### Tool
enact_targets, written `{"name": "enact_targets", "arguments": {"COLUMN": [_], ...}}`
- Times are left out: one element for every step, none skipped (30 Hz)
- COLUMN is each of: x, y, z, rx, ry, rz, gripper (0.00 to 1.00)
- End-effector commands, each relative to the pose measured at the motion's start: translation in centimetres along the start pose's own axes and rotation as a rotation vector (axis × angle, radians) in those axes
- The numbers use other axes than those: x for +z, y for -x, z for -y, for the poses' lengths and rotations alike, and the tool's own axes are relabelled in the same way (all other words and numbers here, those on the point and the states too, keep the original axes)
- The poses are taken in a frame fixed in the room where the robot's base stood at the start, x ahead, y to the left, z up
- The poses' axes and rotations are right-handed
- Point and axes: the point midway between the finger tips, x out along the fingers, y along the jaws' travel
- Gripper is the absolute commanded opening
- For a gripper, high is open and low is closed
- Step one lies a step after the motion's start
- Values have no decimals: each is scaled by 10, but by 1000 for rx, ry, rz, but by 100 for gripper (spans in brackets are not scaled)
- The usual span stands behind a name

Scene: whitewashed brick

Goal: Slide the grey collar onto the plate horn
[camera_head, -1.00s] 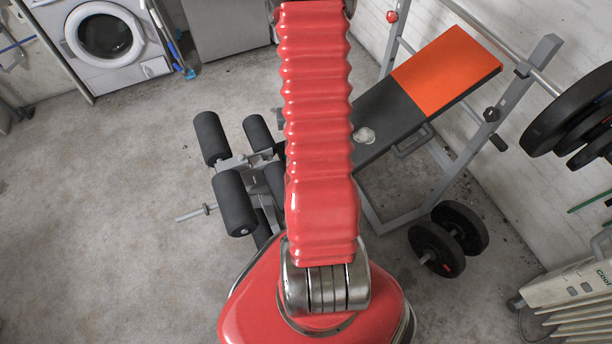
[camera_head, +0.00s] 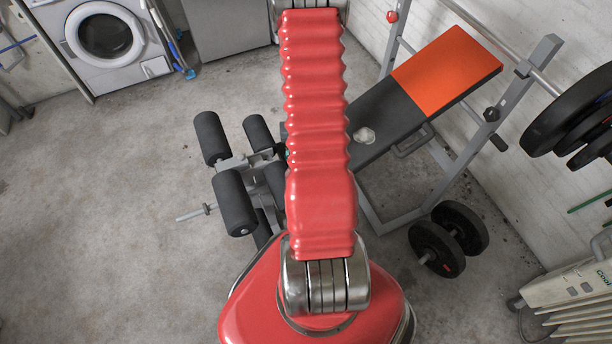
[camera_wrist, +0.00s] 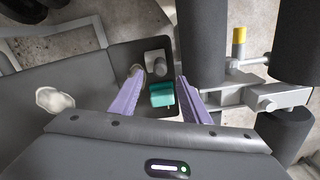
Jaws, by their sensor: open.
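My gripper (camera_wrist: 160,80) shows in the wrist view with its two purple fingers apart and nothing clasped between them. A small grey piece with a rounded top (camera_wrist: 156,69), which looks like the grey collar, sits on a dark surface just beyond the fingertips. A teal block (camera_wrist: 162,95) shows between the fingers, nearer to me. A metal peg with a yellow end (camera_wrist: 239,42), which looks like the plate horn, stands to the right beside a foam roller. In the head view my red arm hides my gripper and the collar.
A pale crumpled lump (camera_wrist: 55,100) lies on the bench pad, left of my gripper. Black foam rollers (camera_head: 235,203) stand close around the peg. Weight plates (camera_head: 436,248) lie on the floor right of the bench. Open floor (camera_head: 100,240) is at left.

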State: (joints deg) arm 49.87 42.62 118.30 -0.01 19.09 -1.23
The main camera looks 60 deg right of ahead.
Motion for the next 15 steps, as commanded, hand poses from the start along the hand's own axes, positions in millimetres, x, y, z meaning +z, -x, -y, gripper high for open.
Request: {"name": "enact_targets", "arguments": {"x": [1, 1, 0, 0, 0, 0, 0, 0, 0, 0, 0, 0, 0, 0, 0], "y": [-7, -11, -15, -18, -21, -24, -27, -28, -30, -31, -31, -32, -32, -31, -31], "z": [0, 0, 0, 0, 0, 0, 0, 0, 0, 0, 0, 0, 0, 0, 0], "rx": [0, 0, 0, 0, 0, 0, 0, 0, 0, 0, 0, 0, 0, 0, 0], "ry": [0, 0, 0, 0, 0, 0, 0, 0, -1, -1, -1, -1, -1, -1, -1], "rz": [4, 3, 2, 2, 2, 2, 1, 1, 1, 0, 0, 0, 0, -1, -1], "gripper": [43, 43, 43, 43, 43, 43, 43, 43, 43, 43, 43, 43, 43, 43, 43]}}
